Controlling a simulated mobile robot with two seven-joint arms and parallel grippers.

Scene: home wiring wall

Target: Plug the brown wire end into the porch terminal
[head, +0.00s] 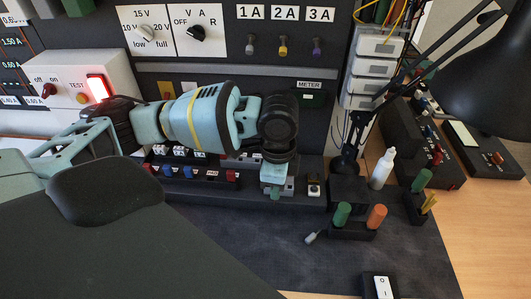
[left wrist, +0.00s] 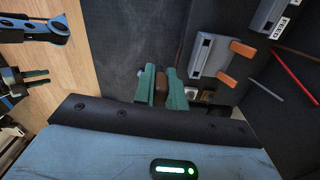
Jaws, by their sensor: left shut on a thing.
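My left gripper (head: 275,194) is low in front of the dark wiring panel in the head view, pointing down. In the left wrist view its green fingers (left wrist: 161,88) are shut on a small brown piece, the brown wire end (left wrist: 161,90). A grey terminal block (left wrist: 209,58) with two orange levers is just right of the fingers there, apart from the wire end. A second grey block (left wrist: 275,14) with a partly cut-off label is further up and right. I cannot read which one is the porch terminal.
A small dark socket box (head: 314,186) stands right of my gripper. A dark mat covers the bench front. Green (head: 342,214) and orange (head: 377,215) handles, a white bottle (head: 382,170) and a black lamp (head: 490,85) are to the right. A rocker switch (head: 383,287) is at the bottom.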

